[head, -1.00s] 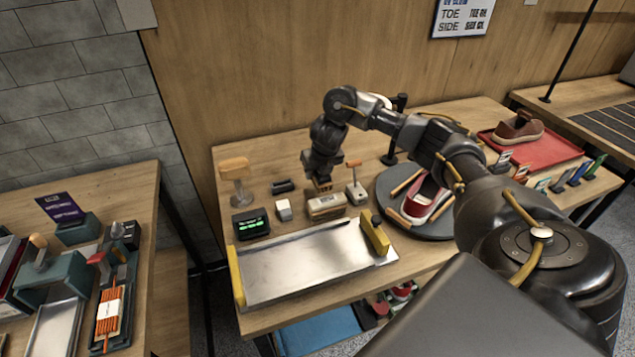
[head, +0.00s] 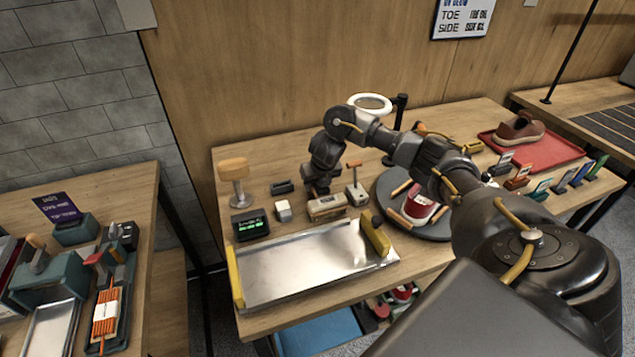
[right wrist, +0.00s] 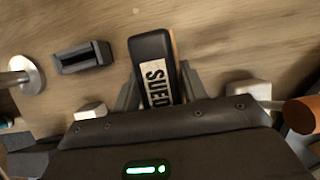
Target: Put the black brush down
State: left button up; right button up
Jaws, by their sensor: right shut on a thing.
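In the head view my right gripper (head: 318,186) is low over the back of the wooden table, behind a small beige labelled block. The arm hides the brush there, and I cannot tell whether it touches the table. A small black holder (head: 282,187) lies just left of the gripper; it also shows in the right wrist view (right wrist: 82,57). My left gripper is out of view.
Close around are the beige block (head: 327,206), a white cube (head: 284,210), an orange-knobbed tool (head: 356,190) and a wooden-topped stand (head: 235,178). A metal tray (head: 300,268) lies in front. A turntable (head: 425,228) with a red sneaker is to the right.

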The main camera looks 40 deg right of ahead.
jog(key=o, duration=0.9)
jog(key=shift+r+p, duration=0.3)
jog(key=p+v, duration=0.4)
jog(key=v, duration=0.7)
jog(key=shift+w+r+p, duration=0.1)
jog(key=shift+p, duration=0.25)
jog(key=shift+s+a+r, duration=0.15)
jog(key=shift+s+r, duration=0.2)
jog(key=shift+r, duration=0.25)
jog(key=shift+r+p, duration=0.1)
jog(key=shift+p, duration=0.2)
